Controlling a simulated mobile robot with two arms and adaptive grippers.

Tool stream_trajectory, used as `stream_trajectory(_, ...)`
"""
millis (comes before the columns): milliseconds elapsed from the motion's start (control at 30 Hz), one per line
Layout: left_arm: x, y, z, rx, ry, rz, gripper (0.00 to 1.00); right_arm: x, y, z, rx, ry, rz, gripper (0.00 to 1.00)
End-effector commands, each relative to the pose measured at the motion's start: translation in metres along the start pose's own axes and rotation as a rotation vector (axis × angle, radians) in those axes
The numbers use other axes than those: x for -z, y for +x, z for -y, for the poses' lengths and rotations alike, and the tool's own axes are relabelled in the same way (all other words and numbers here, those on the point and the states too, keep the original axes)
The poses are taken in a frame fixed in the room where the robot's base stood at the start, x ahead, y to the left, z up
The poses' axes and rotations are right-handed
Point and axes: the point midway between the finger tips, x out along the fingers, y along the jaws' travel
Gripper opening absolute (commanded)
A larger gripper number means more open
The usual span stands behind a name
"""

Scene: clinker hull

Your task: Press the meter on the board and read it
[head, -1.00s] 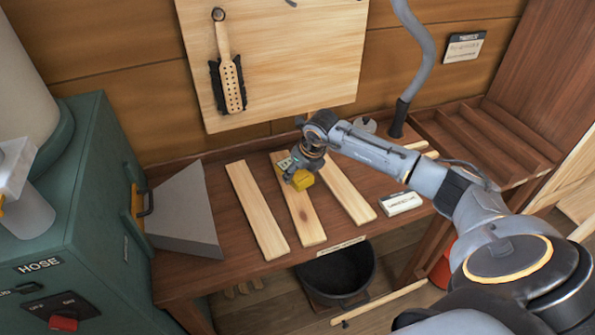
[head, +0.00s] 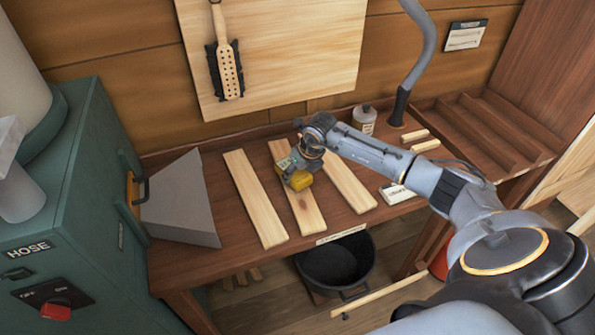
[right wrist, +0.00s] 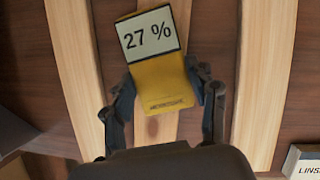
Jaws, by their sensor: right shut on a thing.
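The yellow meter (head: 298,181) is in my right gripper (head: 290,170), over the middle one of three pale boards (head: 306,214). In the right wrist view the meter (right wrist: 162,85) sits between the two fingers of the gripper (right wrist: 166,105), and its white display (right wrist: 148,34) reads "27 %". The meter's far end is over the middle board (right wrist: 140,8); I cannot tell whether it touches the wood. My left gripper is not in view.
The left board (head: 255,200) and right board (head: 348,185) lie alongside on the brown bench (head: 225,262). A grey wedge-shaped hood (head: 180,205) and green machine (head: 85,200) stand left. A black bucket (head: 335,265) is below.

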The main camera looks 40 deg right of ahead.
Motion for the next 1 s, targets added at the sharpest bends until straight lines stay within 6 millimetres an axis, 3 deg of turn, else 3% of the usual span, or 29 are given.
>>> stream_trajectory(1000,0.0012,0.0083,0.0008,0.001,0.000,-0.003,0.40,0.0034,0.0083,0.0000,0.000,0.000,0.000,0.21)
